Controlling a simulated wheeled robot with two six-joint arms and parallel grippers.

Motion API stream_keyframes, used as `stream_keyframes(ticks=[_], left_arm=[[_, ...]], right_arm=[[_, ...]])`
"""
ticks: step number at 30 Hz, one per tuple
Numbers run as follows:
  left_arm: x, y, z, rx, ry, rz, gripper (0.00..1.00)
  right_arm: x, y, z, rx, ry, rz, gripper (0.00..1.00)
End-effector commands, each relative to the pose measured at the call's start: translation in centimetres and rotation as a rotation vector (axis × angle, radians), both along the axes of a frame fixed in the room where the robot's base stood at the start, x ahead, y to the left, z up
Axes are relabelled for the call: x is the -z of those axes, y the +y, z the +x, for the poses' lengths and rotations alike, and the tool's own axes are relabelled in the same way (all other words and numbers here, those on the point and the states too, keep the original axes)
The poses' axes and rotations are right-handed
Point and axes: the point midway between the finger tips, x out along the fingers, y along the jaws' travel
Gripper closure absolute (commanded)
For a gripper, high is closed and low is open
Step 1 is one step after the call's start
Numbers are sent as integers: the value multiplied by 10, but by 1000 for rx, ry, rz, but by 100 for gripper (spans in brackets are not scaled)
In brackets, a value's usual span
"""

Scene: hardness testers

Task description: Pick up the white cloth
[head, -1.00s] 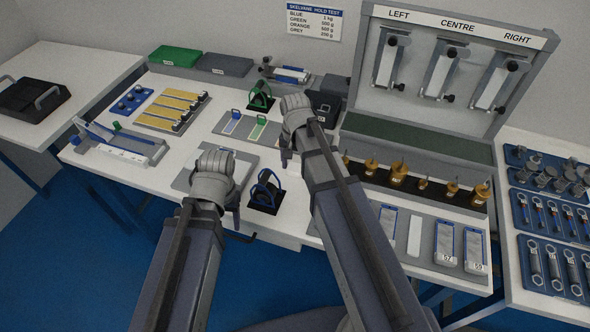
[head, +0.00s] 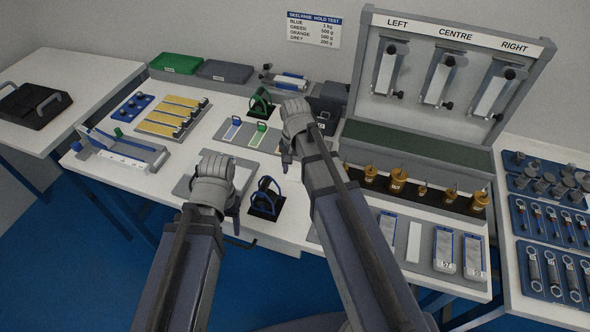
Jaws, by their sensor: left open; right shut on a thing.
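I cannot clearly make out a white cloth. A pale patch (head: 242,178) shows on the grey mat (head: 183,187) beside my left gripper, but I cannot tell whether it is cloth. My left gripper (head: 232,213) is open over the right part of this mat, its fingers mostly hidden by my wrist. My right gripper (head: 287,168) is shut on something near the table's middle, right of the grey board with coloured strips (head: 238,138). What it holds is too small and hidden to name.
A blue-handled black stand (head: 266,200) is close right of my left gripper. A green-handled stand (head: 261,103) is behind my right gripper. Brass weights (head: 397,180) stand on a black strip at right. A white-and-blue fixture (head: 122,150) is at left.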

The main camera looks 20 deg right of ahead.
Motion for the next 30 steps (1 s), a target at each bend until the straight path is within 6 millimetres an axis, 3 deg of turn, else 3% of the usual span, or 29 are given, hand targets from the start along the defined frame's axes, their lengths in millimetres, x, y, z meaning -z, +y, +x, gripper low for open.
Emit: stream_keyframes(ticks=[16,21,29,30], left_arm=[[-83,0,0,0,0,0,41],[-93,0,0,0,0,0,41],[-92,0,0,0,0,0,41],[-92,0,0,0,0,0,41]], right_arm=[[-83,0,0,0,0,0,92],[-93,0,0,0,0,0,92],[-91,0,0,0,0,0,92],[-91,0,0,0,0,0,41]])
